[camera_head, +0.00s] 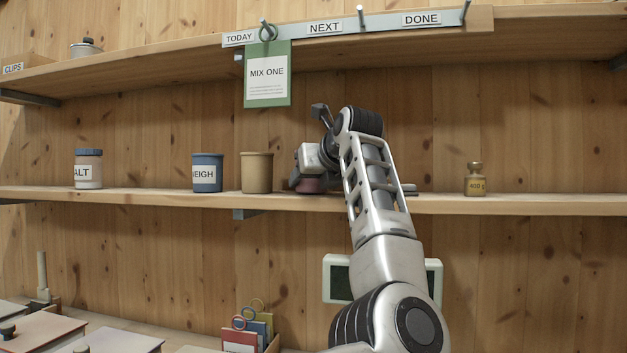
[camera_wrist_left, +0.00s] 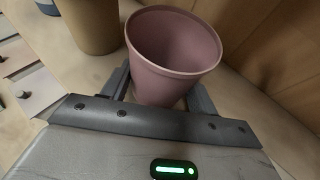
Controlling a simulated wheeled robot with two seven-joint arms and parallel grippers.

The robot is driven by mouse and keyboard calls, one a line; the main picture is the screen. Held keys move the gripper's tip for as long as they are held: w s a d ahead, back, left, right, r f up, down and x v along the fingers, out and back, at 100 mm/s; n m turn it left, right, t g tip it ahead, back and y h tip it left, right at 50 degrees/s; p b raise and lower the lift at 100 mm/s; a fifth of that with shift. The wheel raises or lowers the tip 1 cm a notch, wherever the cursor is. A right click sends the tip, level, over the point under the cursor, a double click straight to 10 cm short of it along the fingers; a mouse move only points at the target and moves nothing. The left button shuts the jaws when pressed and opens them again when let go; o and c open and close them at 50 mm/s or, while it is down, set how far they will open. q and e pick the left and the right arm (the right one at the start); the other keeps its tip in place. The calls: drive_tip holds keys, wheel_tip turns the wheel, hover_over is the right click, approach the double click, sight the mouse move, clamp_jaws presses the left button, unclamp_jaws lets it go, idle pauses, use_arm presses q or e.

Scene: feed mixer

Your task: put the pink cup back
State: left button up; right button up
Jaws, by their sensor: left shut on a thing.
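The pink cup (camera_wrist_left: 172,55) is upright and empty in the left wrist view, between the two fingers of my left gripper (camera_wrist_left: 162,92), which is shut on it. In the head view the cup (camera_head: 309,185) is mostly hidden behind my left gripper (camera_head: 303,172). It is at the level of the middle shelf (camera_head: 345,203), right of the tan cup (camera_head: 257,173). I cannot tell whether its base touches the shelf. My right gripper is not in view.
A blue WEIGH cup (camera_head: 207,173) and a SALT jar (camera_head: 88,169) stand further left. A brass weight (camera_head: 474,179) stands at the right. A green MIX ONE card (camera_head: 267,78) hangs above. The shelf between my arm and the weight is mostly clear.

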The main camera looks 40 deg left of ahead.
use_arm(q)
drive_tip(key=shift+f, duration=0.25)
drive_tip(key=o, duration=1)
drive_tip(key=shift+o, duration=0.2)
drive_tip(key=shift+r, duration=0.2)
drive_tip(key=shift+d+r, duration=0.1)
drive_tip(key=shift+d, duration=0.1)
drive_tip(key=b+v, duration=0.1)
drive_tip(key=v, duration=1)
drive_tip(key=shift+s+d+r, duration=0.2)
drive_tip(key=shift+s, duration=0.05)
